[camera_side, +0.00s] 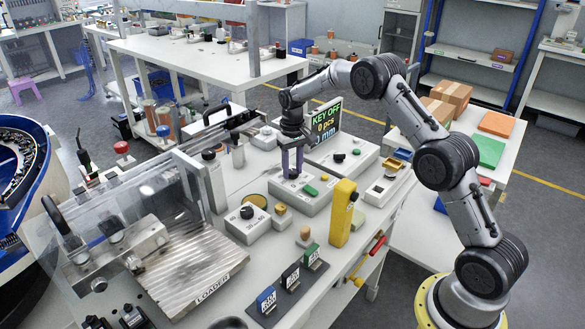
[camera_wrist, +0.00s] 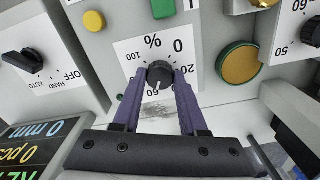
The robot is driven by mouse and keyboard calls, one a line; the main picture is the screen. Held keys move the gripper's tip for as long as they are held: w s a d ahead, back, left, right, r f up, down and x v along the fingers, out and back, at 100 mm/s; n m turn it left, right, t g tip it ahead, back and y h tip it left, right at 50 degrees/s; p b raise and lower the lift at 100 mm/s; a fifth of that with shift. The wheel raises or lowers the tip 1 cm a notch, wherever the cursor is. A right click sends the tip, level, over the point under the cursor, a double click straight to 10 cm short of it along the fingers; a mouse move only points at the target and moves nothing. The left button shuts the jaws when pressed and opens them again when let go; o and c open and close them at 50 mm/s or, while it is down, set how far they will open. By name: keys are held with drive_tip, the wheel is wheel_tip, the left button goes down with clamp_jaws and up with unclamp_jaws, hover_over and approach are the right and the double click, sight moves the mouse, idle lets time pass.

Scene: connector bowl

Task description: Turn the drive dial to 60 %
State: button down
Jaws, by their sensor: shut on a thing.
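The drive dial (camera_wrist: 158,72) is a round black knob with a white pointer line, on a white "%" scale plate (camera_wrist: 130,52). In the wrist view, its pointer points down in the picture, toward a number partly hidden by the knob and fingers, which I cannot read surely. In the side view, my gripper (camera_side: 292,172) reaches straight down onto the grey control box (camera_side: 315,203) that carries the dial.
A green button (camera_side: 311,190) sits beside the dial. A display (camera_side: 325,125) reading "KEY OFF" stands behind. A yellow upright block (camera_side: 342,212) stands to the right, near the gripper. Another box with a black knob (camera_side: 247,212) is at the left, beside the loader plate (camera_side: 190,270).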

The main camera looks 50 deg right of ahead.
sight(292, 171)
drive_tip(key=shift+c, duration=2.2)
unclamp_jaws()
wheel_tip(292, 171, up, 14)
